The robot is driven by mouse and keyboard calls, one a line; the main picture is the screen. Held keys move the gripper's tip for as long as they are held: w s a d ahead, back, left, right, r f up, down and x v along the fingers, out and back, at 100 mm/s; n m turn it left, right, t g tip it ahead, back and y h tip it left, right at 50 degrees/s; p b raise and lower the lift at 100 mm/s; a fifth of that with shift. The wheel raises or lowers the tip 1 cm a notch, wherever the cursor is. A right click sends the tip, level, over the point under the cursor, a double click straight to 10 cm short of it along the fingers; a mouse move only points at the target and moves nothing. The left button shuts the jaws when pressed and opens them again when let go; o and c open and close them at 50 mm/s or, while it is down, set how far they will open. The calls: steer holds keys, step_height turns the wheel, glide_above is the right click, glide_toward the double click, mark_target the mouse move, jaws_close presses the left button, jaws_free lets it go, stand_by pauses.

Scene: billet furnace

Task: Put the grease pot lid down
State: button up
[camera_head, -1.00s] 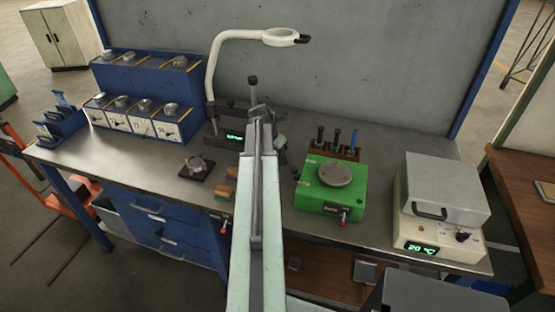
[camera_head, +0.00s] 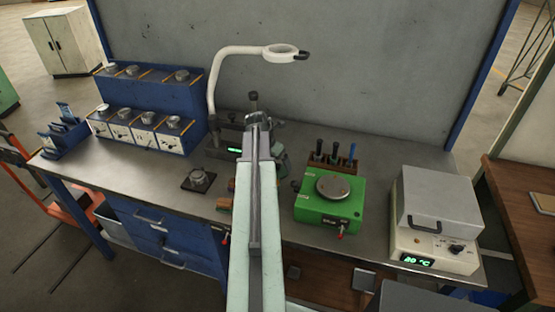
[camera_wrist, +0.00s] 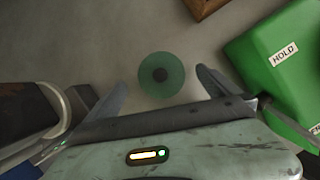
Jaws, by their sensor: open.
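My gripper (camera_wrist: 159,80) is open, with one finger on each side of the disc and a visible gap at both sides. In the head view my arm hides the gripper and the disc, and no separate pot can be made out.
A green HOLD unit (camera_head: 312,207) stands close right of my gripper, with a wooden tool rack (camera_head: 346,163) behind it. A dark cylindrical device (camera_wrist: 28,112) is at the wrist view's left. A magnifier lamp (camera_head: 211,85) arches behind. The bench's left-middle (camera_head: 140,172) is clear.

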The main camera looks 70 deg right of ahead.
steer(key=p+v, duration=0.5)
steer(key=v, duration=0.3)
steer(key=shift+p, duration=0.4)
steer(key=w+a+f+m+t+y, duration=0.15)
steer(key=w+a+m, duration=0.55)
steer(key=w+a, duration=2.1)
steer(key=w+a+m+y, duration=0.2)
steer(key=a+m, duration=0.5)
steer(key=a, duration=2.7)
steer(key=shift+a+f+y, duration=0.15)
steer(key=shift+a+y, duration=0.2)
steer(key=shift+a, duration=0.05)
